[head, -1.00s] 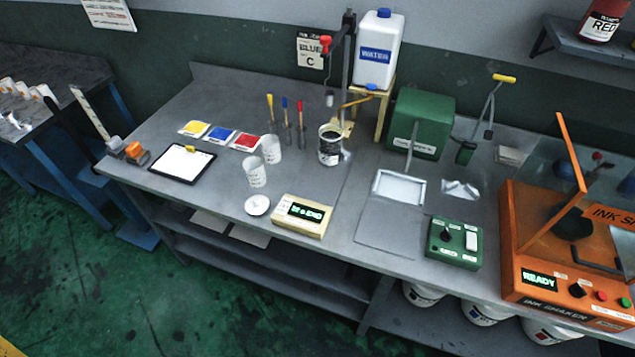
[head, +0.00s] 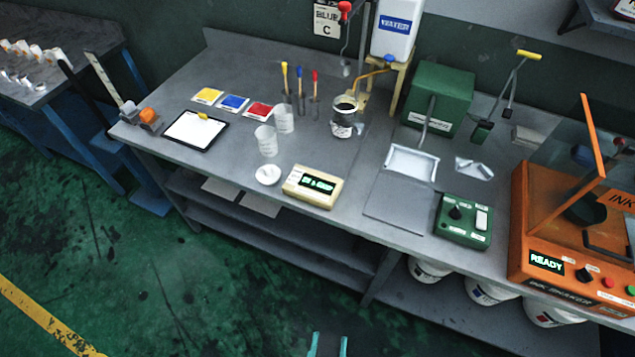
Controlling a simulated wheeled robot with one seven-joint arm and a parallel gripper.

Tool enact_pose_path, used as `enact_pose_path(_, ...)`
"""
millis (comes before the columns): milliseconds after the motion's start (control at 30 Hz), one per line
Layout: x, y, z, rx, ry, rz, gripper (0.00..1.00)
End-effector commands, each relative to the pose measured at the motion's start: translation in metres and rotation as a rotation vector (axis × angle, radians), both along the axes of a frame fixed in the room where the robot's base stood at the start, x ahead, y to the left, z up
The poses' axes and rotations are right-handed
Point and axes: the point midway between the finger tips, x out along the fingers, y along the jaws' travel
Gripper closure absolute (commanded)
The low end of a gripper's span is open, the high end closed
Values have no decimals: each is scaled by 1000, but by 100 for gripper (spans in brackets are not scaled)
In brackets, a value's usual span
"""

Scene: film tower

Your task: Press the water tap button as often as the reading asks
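The white water tank (head: 396,32) stands on a wooden stand at the back of the bench. Its tap, with a blue button (head: 388,61), sits at its lower front, and a spout reaches left over a tin (head: 343,117) with a dark opening. The reading on the cream display box (head: 313,186) glows green but is too blurred to read. My gripper (head: 328,343) shows only as two teal fingertips at the bottom edge, apart from each other with nothing seen between them. It is over the floor, well short of the bench.
Two clear cups (head: 267,141), a white dish (head: 268,175) and a clipboard (head: 196,131) stand left of the display box. A green press (head: 438,98), green control box (head: 464,219) and orange ink shaker (head: 562,262) fill the right. Open floor lies in front.

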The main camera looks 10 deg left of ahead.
Motion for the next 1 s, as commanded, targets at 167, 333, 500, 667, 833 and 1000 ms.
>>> enact_pose_path(167,0,0,0,0,0,0,100)
enact_pose_path(333,0,0,0,0,0,0,100)
enact_pose_path(500,0,0,0,0,0,0,100)
enact_pose_path(667,0,0,0,0,0,0,100)
enact_pose_path(833,0,0,0,0,0,0,100)
enact_pose_path(1000,0,0,0,0,0,0,100)
